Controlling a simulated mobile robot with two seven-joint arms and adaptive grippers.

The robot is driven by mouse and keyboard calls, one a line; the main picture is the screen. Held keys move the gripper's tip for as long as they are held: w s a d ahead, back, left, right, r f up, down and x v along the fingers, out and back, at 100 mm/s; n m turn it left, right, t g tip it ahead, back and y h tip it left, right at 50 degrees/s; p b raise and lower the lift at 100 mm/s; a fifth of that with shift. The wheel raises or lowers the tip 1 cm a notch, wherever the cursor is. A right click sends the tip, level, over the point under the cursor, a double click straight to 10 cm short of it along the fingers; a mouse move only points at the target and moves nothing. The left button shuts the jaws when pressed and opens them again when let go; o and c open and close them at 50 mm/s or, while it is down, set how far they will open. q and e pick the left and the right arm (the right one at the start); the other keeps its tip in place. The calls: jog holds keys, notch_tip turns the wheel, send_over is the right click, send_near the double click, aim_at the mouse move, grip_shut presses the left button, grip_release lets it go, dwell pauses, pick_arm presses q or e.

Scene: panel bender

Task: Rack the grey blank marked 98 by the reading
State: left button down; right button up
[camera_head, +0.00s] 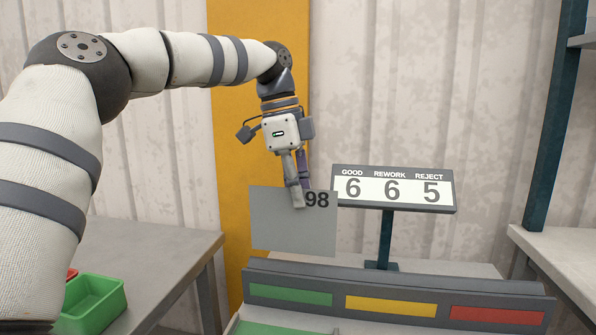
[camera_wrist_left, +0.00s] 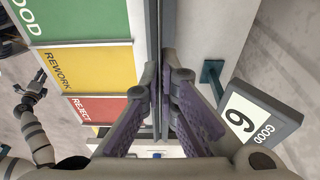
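The grey blank marked 98 (camera_head: 285,225) hangs upright from my left gripper (camera_head: 299,203), which is shut on its top edge. The blank is in the air above and behind the rack's (camera_head: 400,290) left end, on the green side. In the left wrist view the blank (camera_wrist_left: 159,50) shows nearly edge-on between the fingers (camera_wrist_left: 165,95). The reading display (camera_head: 393,188) shows GOOD 6, REWORK 6, REJECT 5. The rack front carries green (camera_head: 290,294), yellow (camera_head: 390,306) and red (camera_head: 496,315) labels. My right gripper (camera_wrist_left: 40,85) shows small in the left wrist view, its fingers apart and empty.
A green bin (camera_head: 92,298) stands on a grey table (camera_head: 150,255) at the left, with something red beside it. The display's post stands behind the rack. A dark upright post (camera_head: 558,110) and another bench (camera_head: 560,245) are at the right.

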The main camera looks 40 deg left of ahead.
aim_at(298, 250)
pick_arm(q)
jog(key=x, duration=0.2)
jog(key=a+x, duration=0.1)
jog(key=x, duration=0.2)
jog(key=s+x, duration=0.1)
jog(key=x, duration=0.2)
jog(key=shift+w+a+f, duration=0.15)
jog(key=shift+a+f, duration=0.1)
jog(key=shift+f, duration=0.1)
jog(key=shift+a+x, duration=0.15)
jog(key=shift+x, duration=0.55)
jog(key=shift+a+x, duration=0.1)
jog(key=shift+x, duration=0.6)
jog(key=c, duration=2.3)
grip_release()
jog(key=shift+s+f, duration=0.15)
jog(key=shift+s, duration=0.05)
jog(key=o, duration=0.6)
jog(key=shift+a, duration=0.1)
jog(key=v, duration=1.2)
